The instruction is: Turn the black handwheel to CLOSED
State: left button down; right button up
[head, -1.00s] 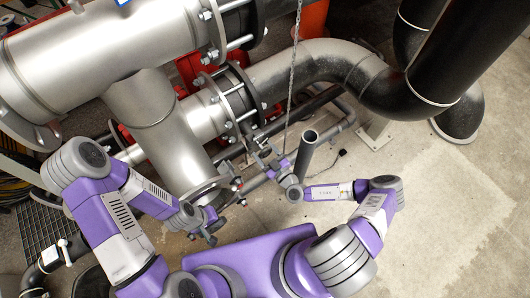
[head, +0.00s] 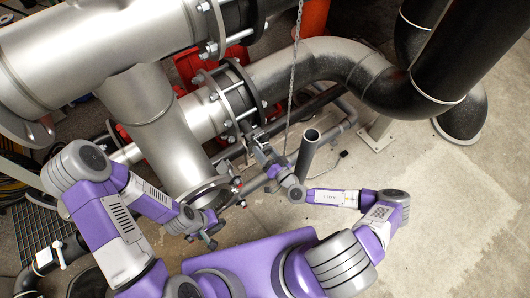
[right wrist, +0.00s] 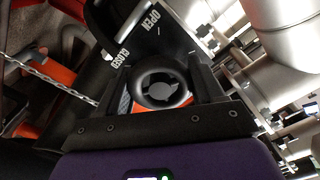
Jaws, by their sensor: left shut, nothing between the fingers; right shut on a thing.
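The black handwheel (right wrist: 163,84) is a round ring with a spoked centre, in the middle of the right wrist view. White OPEN (right wrist: 148,24) and CLOSED (right wrist: 122,58) labels lie on a dark plate beyond it. My right gripper (right wrist: 166,88) has one finger on each side of the wheel and is shut on it. In the head view my right gripper (head: 258,147) reaches up to the pipe flange and hides most of the wheel. I cannot make out a pointer position. My left gripper (head: 210,239) is shut and empty, low and left of it.
A chain (head: 294,75) hangs close to my right gripper. A dark upright open pipe (head: 307,152) stands just right of it. Large steel pipes (head: 165,125) and a bolted flange (head: 240,97) are behind. The concrete floor (head: 450,210) at right is clear.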

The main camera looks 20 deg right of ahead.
aim_at(267, 154)
jog(key=shift+m+b, duration=0.55)
jog(key=shift+m, duration=1.35)
jog(key=o, duration=1)
jog(key=v, duration=0.6)
jog(key=shift+s+d, duration=0.1)
jog(key=shift+s, duration=0.25)
jog(key=shift+s+d, duration=0.15)
jog(key=shift+s, duration=0.3)
